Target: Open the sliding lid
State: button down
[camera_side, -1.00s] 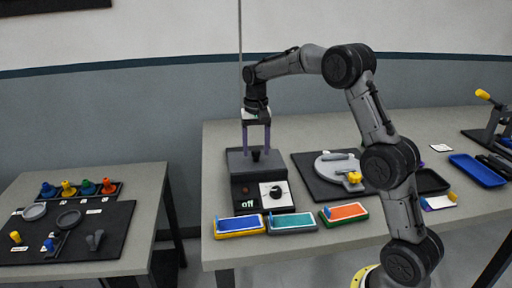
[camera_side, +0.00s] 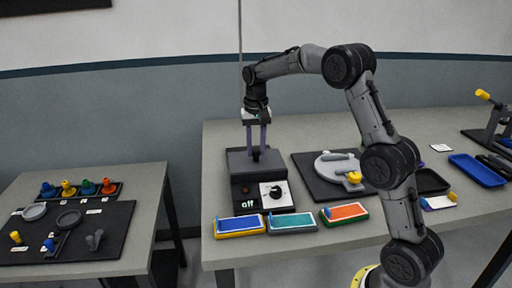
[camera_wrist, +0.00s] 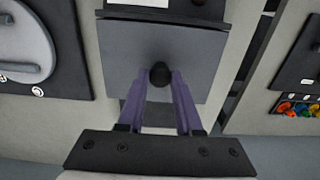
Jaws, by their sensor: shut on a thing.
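The sliding lid (camera_side: 236,158) is a flat dark grey plate on top of a box with a dial and an "off" display on its front. A small black knob (camera_wrist: 160,73) stands on the lid, and the lid's grey surface (camera_wrist: 128,50) fills the middle of the wrist view. My gripper (camera_side: 256,153) points straight down over the lid. Its two purple fingers are shut on the knob, one on each side. The lid appears to lie flat over the box, and I cannot see inside.
Blue, teal and orange trays (camera_side: 240,225) (camera_side: 292,221) (camera_side: 345,212) line the table's front edge. A black board with a round grey plate (camera_side: 335,166) lies right of the box. A separate table (camera_side: 130,262) with knobs and pans stands at the left.

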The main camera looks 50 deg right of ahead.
jog(key=shift+r, duration=0.1)
dwell(0.7)
jog(key=w+d, duration=0.9)
jog(key=shift+w, duration=0.15)
dwell(0.3)
jog(key=shift+r, duration=0.15)
jog(key=c, duration=0.9)
grip_release()
jog(key=o, duration=0.3)
